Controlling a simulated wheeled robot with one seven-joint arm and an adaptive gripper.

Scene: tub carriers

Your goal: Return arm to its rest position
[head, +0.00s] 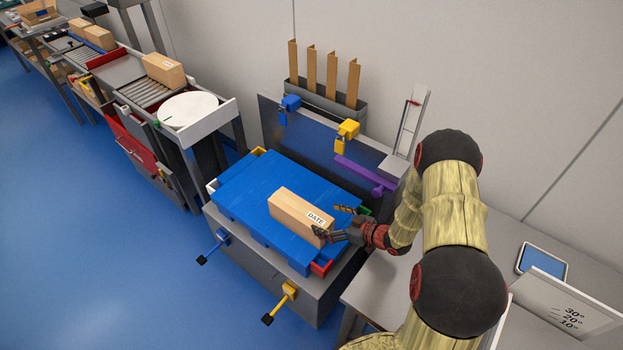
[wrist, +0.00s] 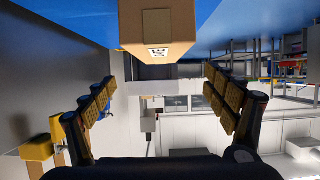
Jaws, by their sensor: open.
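My gripper (head: 335,223) is at the right end of a cardboard box (head: 292,207) marked DATE. The box lies on a blue pallet-like tub top (head: 250,193) on a grey stand. In the wrist view my gripper (wrist: 160,105) is open, with its two fingers spread and nothing between them. The box (wrist: 157,30) shows ahead of the fingers at the top of that view. In the head view the fingers look close to the box end; whether they touch it I cannot tell. My arm reaches in from the right.
A roller conveyor (head: 145,92) with boxes and a round white plate (head: 187,110) stands at the left. A back panel with blue and yellow clamps (head: 347,130) rises behind the stand. A grey table with a tablet (head: 542,262) and an angle card (head: 565,305) is at the right.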

